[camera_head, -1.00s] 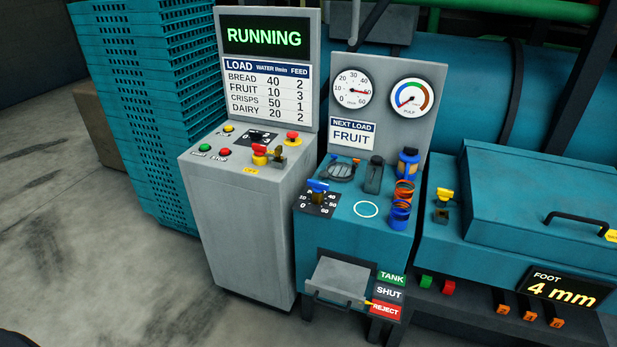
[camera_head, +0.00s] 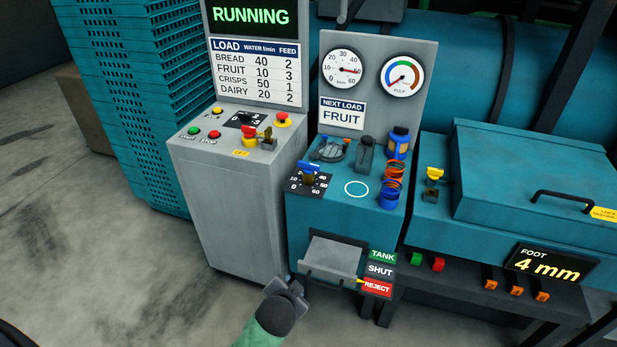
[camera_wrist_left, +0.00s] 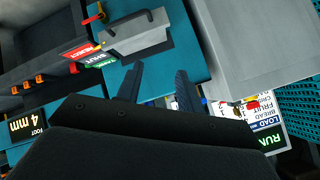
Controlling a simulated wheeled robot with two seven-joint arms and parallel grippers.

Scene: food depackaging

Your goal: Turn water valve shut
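My left gripper (camera_head: 294,287) is low in front of the stand, near the grey hatch flap, below and apart from the valve. In the left wrist view its two fingers (camera_wrist_left: 156,86) are spread with nothing between them. The valve is not clearly visible there. My right gripper is not in view.
A grey console (camera_head: 235,200) with buttons and a yellow-red switch stands left of the valve. A grey flap (camera_head: 332,260) juts from the stand's front. Floor at the left is clear.

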